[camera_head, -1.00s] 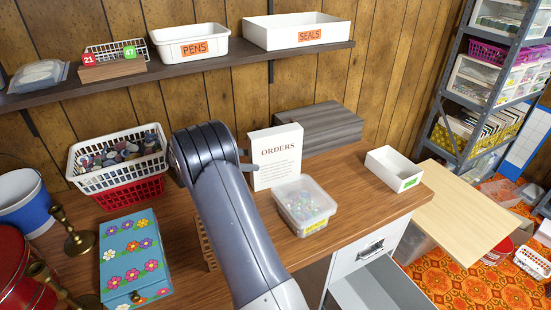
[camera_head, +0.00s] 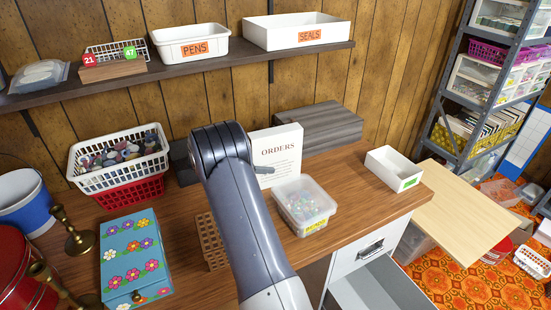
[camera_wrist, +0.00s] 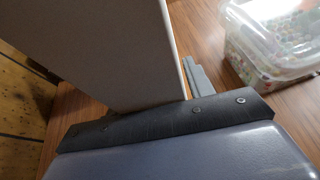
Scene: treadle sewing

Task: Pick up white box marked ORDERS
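The white box marked ORDERS (camera_head: 277,150) stands upright on the wooden table, its lettered face towards the head camera. In the wrist view the box (camera_wrist: 95,50) is large and close at the upper left. My gripper (camera_head: 258,168) is at the box's left side, low down. One grey finger shows in front of the lettered face; in the wrist view this finger (camera_wrist: 196,82) lies along the box's right edge. The other finger is hidden, seemingly behind the box. The gripper looks open around the box; firm contact is not visible.
A clear lidded tub of beads (camera_head: 304,203) stands close in front of the box, and also shows in the wrist view (camera_wrist: 275,40). Grey boards (camera_head: 325,125) lie behind. A white tray (camera_head: 394,168) is to the right, a button basket (camera_head: 120,165) to the left.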

